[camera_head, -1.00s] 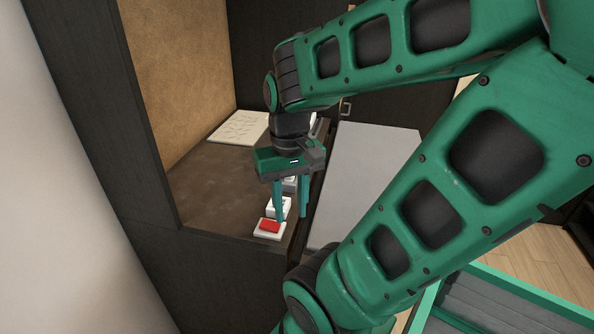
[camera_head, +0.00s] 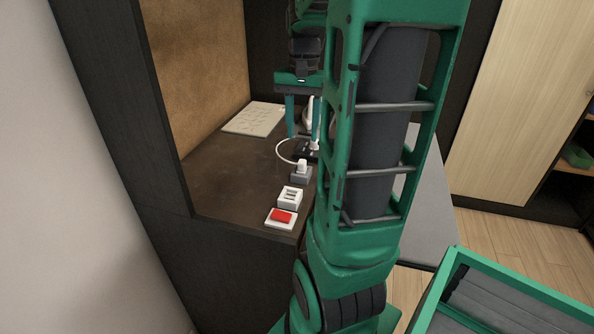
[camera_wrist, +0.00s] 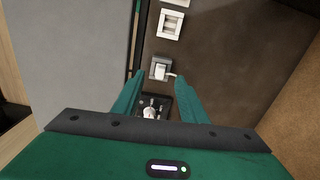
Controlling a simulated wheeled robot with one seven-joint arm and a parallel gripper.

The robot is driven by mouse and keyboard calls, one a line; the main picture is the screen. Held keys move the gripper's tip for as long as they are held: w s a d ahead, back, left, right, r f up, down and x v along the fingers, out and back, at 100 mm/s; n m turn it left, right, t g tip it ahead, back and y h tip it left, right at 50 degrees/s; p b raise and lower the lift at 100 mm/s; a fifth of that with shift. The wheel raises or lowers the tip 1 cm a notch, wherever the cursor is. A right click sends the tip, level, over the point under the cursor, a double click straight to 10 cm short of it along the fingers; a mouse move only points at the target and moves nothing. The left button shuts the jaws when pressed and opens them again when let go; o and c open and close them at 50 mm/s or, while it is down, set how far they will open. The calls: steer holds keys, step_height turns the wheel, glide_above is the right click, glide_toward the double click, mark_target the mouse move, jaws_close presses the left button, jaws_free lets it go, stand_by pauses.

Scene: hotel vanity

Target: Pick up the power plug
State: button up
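The power plug (camera_head: 301,165) is a small white block standing on a grey socket box (camera_head: 301,176) on the dark counter. A white cable (camera_head: 280,150) loops from it toward the back. In the wrist view, the plug (camera_wrist: 160,72) appears between and just beyond my fingertips. My gripper (camera_head: 303,133) points down over the counter, behind the plug in the head view. Its two fingers are apart with nothing held between them; it also shows in the wrist view (camera_wrist: 160,80). My arm hides part of the counter's right side in the head view.
A white-framed block (camera_head: 290,196) and a red switch (camera_head: 282,215) stand in front of the plug. A black item (camera_wrist: 152,107) with white parts lies behind it. A pale sheet (camera_head: 254,118) lies at the back left. The counter's left-middle is clear.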

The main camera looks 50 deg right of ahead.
mark_target(302, 161)
steer(key=shift+m, duration=0.4)
steer(key=f, duration=0.3)
steer(key=w+d+f, duration=0.1)
steer(key=f, duration=0.3)
steer(key=d+f, duration=0.1)
steer(key=f, duration=0.2)
steer(key=shift+w+f, duration=0.2)
steer(key=shift+f, duration=0.05)
jaws_close()
